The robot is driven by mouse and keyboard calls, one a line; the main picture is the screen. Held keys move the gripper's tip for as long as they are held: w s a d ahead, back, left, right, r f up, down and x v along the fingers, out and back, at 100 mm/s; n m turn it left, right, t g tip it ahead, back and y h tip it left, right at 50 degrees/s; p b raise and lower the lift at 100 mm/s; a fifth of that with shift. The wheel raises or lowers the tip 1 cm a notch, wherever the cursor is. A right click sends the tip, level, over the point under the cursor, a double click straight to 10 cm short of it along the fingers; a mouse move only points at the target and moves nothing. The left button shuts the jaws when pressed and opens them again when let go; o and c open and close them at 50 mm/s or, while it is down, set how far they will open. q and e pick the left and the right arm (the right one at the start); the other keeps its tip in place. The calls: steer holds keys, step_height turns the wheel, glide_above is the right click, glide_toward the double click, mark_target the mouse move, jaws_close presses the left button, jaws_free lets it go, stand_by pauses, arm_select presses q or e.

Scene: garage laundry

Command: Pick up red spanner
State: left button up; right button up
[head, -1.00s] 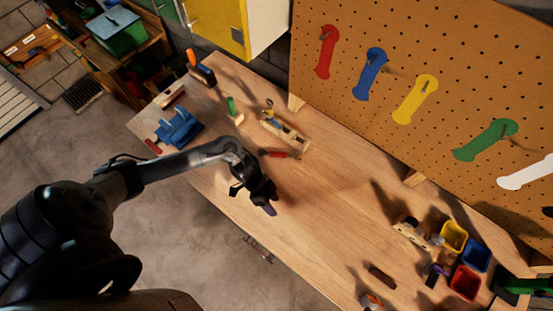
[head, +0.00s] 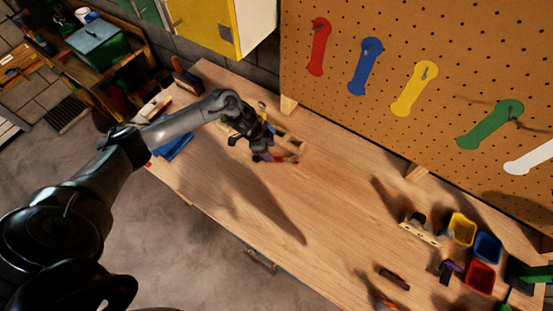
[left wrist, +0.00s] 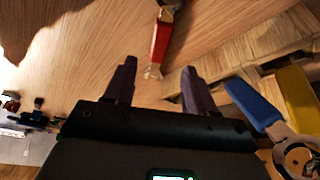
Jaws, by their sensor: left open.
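The red spanner lies on the workbench. In the left wrist view its red handle (left wrist: 160,42) points toward the gap between my fingers, with a metal part at its upper end. In the head view only a bit of red (head: 281,160) shows beside my gripper. My left gripper (head: 263,155) hangs above the bench by the wooden rack, open and empty. Its two dark fingers also show in the left wrist view (left wrist: 158,88), with the handle apart from them. My right gripper is not in view.
The wooden rack (head: 291,143) stands close by; blue (left wrist: 252,102) and yellow (left wrist: 296,95) spanner handles show near it. Coloured spanner shapes mark the pegboard (head: 450,60) behind. Small bins (head: 481,278) stand at right. The bench middle (head: 320,215) is clear.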

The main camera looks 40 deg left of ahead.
mark_target(276, 158)
arm_select(q)
steer(key=shift+x, duration=2.65)
jaws_close()
